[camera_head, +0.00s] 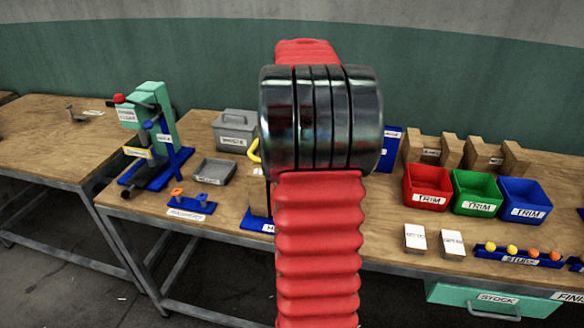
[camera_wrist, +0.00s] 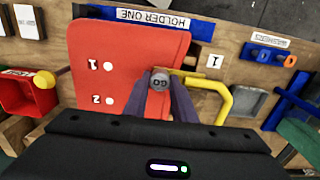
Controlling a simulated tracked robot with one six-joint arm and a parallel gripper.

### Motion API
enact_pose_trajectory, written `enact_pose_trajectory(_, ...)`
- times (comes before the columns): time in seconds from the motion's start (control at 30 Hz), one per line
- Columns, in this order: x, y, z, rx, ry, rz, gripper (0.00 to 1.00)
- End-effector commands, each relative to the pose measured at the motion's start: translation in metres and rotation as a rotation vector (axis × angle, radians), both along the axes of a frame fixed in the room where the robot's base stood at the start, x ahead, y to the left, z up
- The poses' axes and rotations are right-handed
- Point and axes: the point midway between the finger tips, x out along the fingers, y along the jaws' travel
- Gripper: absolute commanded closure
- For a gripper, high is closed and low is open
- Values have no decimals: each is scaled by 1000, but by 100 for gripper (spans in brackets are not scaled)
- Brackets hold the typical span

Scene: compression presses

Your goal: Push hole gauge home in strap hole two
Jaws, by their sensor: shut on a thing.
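In the wrist view, my gripper (camera_wrist: 160,84) is shut on a small grey round piece marked GO (camera_wrist: 158,80), taken as the hole gauge. Its fingers reach over the right edge of a red strap plate (camera_wrist: 145,45). The plate shows two pale round spots, hole one (camera_wrist: 108,66) beside the numeral 1 and hole two (camera_wrist: 110,101) beside the numeral 2. The gauge is to the right of both spots, apart from them in the picture. Its shank and its height over the plate are hidden. In the head view, my arm hides the strap and gripper.
A blue holder labelled HOLDER ONE (camera_wrist: 205,31) lies beyond the plate. A yellow bent handle (camera_wrist: 225,98) stands close right of my fingers. The red bin (camera_wrist: 22,98) is at left. In the head view, a green press (camera_head: 150,110) stands left and a green TRIM bin (camera_head: 477,193) right.

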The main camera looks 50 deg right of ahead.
Motion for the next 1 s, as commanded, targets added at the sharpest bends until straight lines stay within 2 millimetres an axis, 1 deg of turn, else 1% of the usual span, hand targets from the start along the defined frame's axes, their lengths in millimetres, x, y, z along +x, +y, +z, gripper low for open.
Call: enact_pose_trajectory(1.0, 0, 0, 19, -1, 0, 0, 100)
